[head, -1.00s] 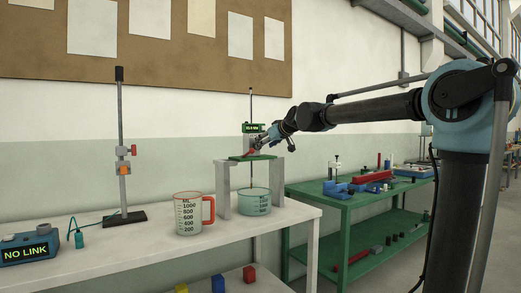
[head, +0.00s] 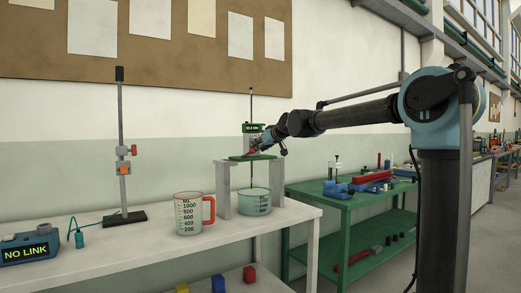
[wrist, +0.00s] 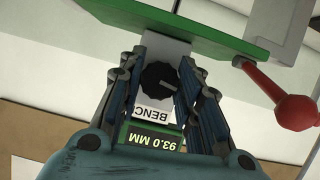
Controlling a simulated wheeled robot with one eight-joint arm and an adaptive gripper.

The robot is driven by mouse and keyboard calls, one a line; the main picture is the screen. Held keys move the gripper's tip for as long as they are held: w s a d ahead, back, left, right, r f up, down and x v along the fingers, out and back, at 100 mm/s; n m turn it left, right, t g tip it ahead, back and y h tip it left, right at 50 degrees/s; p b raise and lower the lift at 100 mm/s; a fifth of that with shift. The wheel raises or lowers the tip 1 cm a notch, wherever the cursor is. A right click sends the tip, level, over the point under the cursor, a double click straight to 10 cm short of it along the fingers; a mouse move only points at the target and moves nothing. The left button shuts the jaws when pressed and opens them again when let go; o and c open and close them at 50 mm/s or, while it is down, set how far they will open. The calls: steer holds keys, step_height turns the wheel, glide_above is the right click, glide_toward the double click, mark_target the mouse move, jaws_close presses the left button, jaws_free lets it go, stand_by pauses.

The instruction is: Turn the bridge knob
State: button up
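The black bridge knob (wrist: 158,82), with a pale pointer line, sits on a grey block in the wrist view. My gripper (wrist: 166,62) is open, with one blue-grey finger on each side of the knob and apparent gaps between. A display (wrist: 155,140) reads 93.0 MM upside down, beside a white label (wrist: 153,112) partly showing "BENC". In the head view my gripper (head: 264,146) is at the green plate (head: 250,157) on top of the grey bridge stand (head: 224,190). The knob is hidden there behind my gripper.
A red ball-ended handle (wrist: 292,112) sticks out right of the knob. A glass vessel (head: 254,203) stands under the bridge. A red-handled measuring jug (head: 188,215), a clamp stand (head: 122,150) and a NO LINK box (head: 28,248) share the white bench.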

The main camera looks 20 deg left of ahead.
steer(key=shift+w+d, duration=0.1)
steer(key=shift+c, duration=0.3)
steer(key=shift+m, duration=0.4)
steer(key=shift+w+m+g+y, duration=0.1)
steer(key=shift+m+g+y, duration=0.65)
steer(key=shift+m, duration=0.45)
steer(key=o, duration=1)
steer(key=shift+d, duration=0.1)
steer(key=shift+o, duration=0.2)
steer(key=v, duration=1.1)
steer(key=shift+d+r, duration=0.2)
steer(key=shift+d, duration=0.15)
